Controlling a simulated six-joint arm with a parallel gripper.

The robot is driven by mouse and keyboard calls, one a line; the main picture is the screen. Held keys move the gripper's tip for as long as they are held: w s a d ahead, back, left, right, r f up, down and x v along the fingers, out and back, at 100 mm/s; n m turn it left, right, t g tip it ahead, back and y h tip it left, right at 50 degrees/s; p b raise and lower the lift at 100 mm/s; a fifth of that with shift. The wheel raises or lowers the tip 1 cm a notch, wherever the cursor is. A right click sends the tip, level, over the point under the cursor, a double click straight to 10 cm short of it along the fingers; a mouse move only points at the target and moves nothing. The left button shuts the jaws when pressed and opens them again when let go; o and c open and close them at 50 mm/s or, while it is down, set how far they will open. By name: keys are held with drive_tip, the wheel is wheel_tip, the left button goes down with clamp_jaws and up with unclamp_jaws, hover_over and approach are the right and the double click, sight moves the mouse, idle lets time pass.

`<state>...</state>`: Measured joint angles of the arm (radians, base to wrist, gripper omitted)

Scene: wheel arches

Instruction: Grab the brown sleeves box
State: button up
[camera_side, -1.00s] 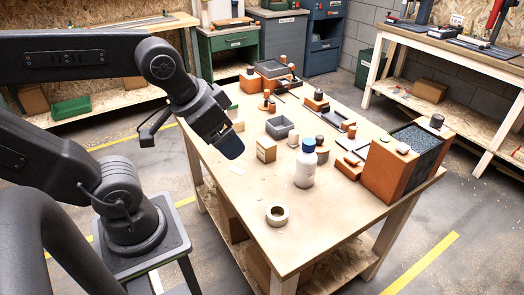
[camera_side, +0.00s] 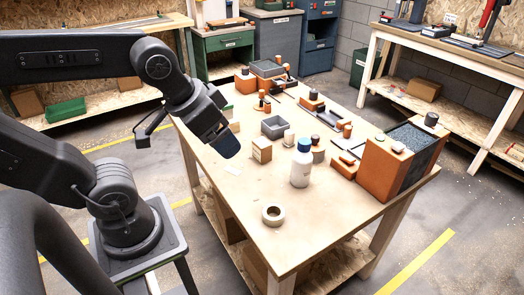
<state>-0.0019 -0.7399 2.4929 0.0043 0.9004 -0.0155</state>
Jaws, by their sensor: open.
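The brown sleeves box (camera_side: 262,150) is a small tan carton standing upright on the wooden table (camera_side: 237,192), left of the middle. A white label faces the camera side; any print on it is too small to read. My gripper (camera_side: 226,147) is above the table's left edge, just left of the box and apart from it. It points down and holds nothing that I can see. Its fingers are dark and seen from the side, so the gap between them is hard to make out.
A white bottle with a blue cap (camera_side: 302,163) and a tape roll (camera_side: 275,216) stand right and in front of the box. A grey tray (camera_side: 275,127) is behind it. A large orange bin (camera_side: 384,172) fills the right end.

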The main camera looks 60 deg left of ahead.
drive_tip(key=w+a+f+n+g+y, duration=0.1)
drive_tip(key=w+a+n, duration=0.25)
drive_tip(key=w, duration=0.25)
drive_tip(key=w+a+n+g+y, duration=0.1)
drive_tip(key=w+a+n, duration=0.2)
drive_tip(key=w+n, duration=0.15)
drive_tip(key=n+g+y, duration=0.2)
drive_tip(key=n+g, duration=0.2)
drive_tip(key=n, duration=0.6)
approach(262, 142)
drive_tip(key=shift+y, duration=0.3)
drive_tip(key=x, duration=0.6)
drive_tip(key=shift+d+f, duration=0.15)
drive_tip(key=shift+f, duration=0.05)
drive_tip(key=shift+x, duration=2.95)
drive_tip(key=shift+d, duration=0.1)
drive_tip(key=c, duration=1)
